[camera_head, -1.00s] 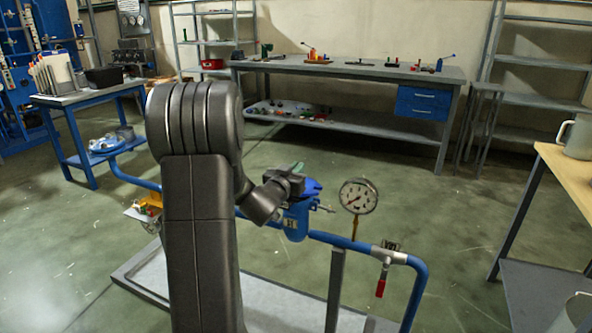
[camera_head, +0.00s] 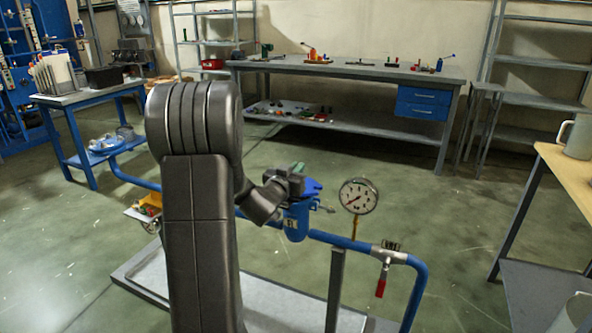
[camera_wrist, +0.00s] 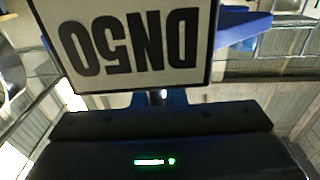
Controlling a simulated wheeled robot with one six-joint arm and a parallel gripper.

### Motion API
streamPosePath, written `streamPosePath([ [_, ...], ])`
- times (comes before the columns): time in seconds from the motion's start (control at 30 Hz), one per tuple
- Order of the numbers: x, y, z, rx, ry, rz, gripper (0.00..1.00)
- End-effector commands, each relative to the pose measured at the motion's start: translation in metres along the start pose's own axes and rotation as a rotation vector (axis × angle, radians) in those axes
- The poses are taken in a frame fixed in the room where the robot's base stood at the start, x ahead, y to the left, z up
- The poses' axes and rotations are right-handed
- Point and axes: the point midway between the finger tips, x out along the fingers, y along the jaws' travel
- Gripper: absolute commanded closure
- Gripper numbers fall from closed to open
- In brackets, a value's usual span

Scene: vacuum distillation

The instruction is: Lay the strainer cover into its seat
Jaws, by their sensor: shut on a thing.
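The blue strainer body (camera_head: 297,222) stands upright on the blue pipe line in the head view, with a small pale label on its front. The blue strainer cover (camera_head: 313,187) is at the top of the body. My gripper (camera_head: 292,181) is shut on the cover from the left, with a green piece showing above the jaws. Whether the cover touches its seat cannot be told. In the wrist view a white DN50 plate (camera_wrist: 140,45) appears upside down close to the camera and hides the grip; blue metal (camera_wrist: 243,28) shows behind it.
A pressure gauge (camera_head: 358,196) stands just right of the strainer. A red-handled valve (camera_head: 381,279) hangs on the pipe (camera_head: 340,241) further right. A wooden-topped table (camera_head: 570,172) is at the right edge. A workbench (camera_head: 345,72) stands behind, with open floor between.

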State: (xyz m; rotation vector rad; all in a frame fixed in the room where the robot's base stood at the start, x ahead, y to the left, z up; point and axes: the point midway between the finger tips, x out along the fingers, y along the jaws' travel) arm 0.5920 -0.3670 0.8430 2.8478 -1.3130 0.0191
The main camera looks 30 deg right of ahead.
Motion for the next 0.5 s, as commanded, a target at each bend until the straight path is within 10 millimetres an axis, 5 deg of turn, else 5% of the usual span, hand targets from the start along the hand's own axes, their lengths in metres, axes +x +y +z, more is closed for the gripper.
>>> streamPosePath([
  [0.5,0.0004,-0.0001,0.0046,0.001,0.006,0.0,1.0],
])
